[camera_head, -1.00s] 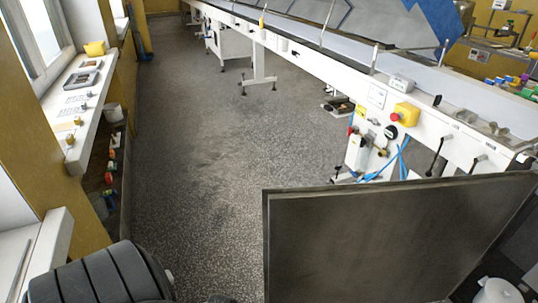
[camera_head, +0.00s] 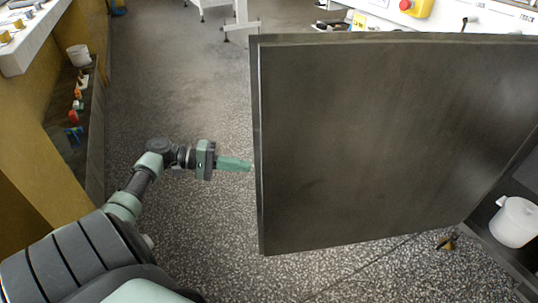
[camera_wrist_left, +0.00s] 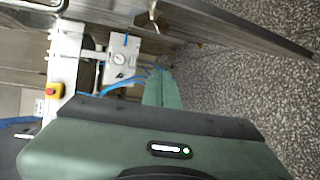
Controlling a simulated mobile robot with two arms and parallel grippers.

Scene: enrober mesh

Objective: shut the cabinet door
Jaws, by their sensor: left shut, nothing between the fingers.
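The cabinet door (camera_head: 385,140) is a dark grey panel standing open in the middle and right of the head view. Its free edge is on the left, and the cabinet opening (camera_head: 500,225) shows at the right. My left gripper (camera_head: 250,165) is shut and empty, with its green fingertips close to the door's free left edge. I cannot tell whether they touch it. In the left wrist view the shut fingers (camera_wrist_left: 158,88) point away from the camera, and the door's edge (camera_wrist_left: 240,28) crosses the top right. My right gripper is in neither view.
A white container (camera_head: 514,222) stands inside the cabinet at the right. A white machine with a yellow box (camera_head: 416,6) is behind the door. Shelves with small items (camera_head: 77,105) line the left wall. The speckled floor (camera_head: 180,70) between is clear.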

